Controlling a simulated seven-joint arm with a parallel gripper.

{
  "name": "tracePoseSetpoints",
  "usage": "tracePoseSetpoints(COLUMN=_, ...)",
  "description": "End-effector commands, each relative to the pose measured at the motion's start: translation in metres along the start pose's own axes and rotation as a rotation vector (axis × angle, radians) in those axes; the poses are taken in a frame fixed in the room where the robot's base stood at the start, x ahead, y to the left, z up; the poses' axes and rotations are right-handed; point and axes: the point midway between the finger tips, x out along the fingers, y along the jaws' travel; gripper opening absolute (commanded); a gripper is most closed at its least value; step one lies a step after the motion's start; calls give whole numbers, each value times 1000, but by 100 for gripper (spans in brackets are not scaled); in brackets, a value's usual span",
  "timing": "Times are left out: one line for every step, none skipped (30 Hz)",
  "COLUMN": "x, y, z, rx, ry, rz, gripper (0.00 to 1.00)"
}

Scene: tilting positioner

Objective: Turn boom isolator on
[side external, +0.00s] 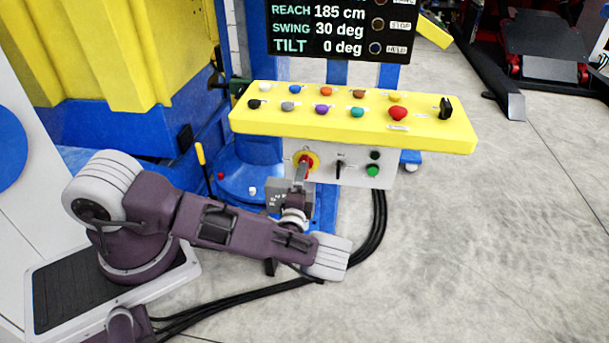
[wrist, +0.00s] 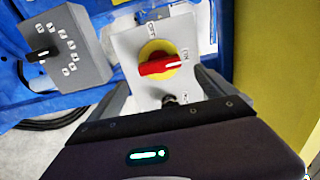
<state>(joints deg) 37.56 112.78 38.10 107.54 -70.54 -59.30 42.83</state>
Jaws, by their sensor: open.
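The isolator is a red handle on a yellow disc (wrist: 158,62), on a light grey plate in the wrist view. The handle lies nearly sideways, its white mark at the right end. One small label sits above the disc and one to its right; they seem to read OFF and ON. In the side view the isolator (side external: 307,161) is on the grey box under the yellow panel, partly covered by my gripper (side external: 301,178). In the wrist view my gripper (wrist: 163,78) is open, its fingers either side below the handle. Contact cannot be told.
A grey box with a black selector (wrist: 42,54) stands left in the wrist view. The yellow button panel (side external: 440,130) overhangs the isolator box. A black selector (side external: 340,166) and green button (side external: 373,170) sit right of the isolator. Black cables (side external: 378,225) hang below.

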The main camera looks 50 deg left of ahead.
Motion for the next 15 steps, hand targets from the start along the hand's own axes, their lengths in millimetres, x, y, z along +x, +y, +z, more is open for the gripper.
tracePoseSetpoints(x=-5, y=0, z=-1, rx=1, ry=2, rz=0, gripper=95)
tracePoseSetpoints(x=-8, y=0, z=-1, rx=1, ry=2, rz=0, gripper=95)
tracePoseSetpoints(x=-10, y=0, z=0, rx=1, ry=1, rz=0, gripper=95)
tracePoseSetpoints(x=-10, y=0, z=0, rx=1, ry=1, rz=0, gripper=95)
tracePoseSetpoints(x=-11, y=0, z=0, rx=1, ry=0, rz=0, gripper=95)
tracePoseSetpoints(x=-11, y=0, z=0, rx=1, ry=0, rz=-1, gripper=95)
tracePoseSetpoints(x=-11, y=0, z=0, rx=1, ry=0, rz=-1, gripper=95)
tracePoseSetpoints(x=-11, y=0, z=0, rx=1, ry=0, rz=-1, gripper=95)
tracePoseSetpoints(x=-10, y=0, z=0, rx=1, ry=0, rz=0, gripper=95)
tracePoseSetpoints(x=-10, y=0, z=0, rx=1, ry=0, rz=0, gripper=95)
tracePoseSetpoints(x=-10, y=0, z=0, rx=-1, ry=-1, rz=1, gripper=95)
tracePoseSetpoints(x=-10, y=-1, z=-1, rx=-14, ry=-11, rz=12, gripper=95)
tracePoseSetpoints(x=-10, y=-1, z=-3, rx=-35, ry=-27, rz=31, gripper=95)
tracePoseSetpoints(x=-10, y=-2, z=-6, rx=-68, ry=-51, rz=60, gripper=95)
tracePoseSetpoints(x=-11, y=-3, z=-11, rx=-132, ry=-96, rz=117, gripper=95)
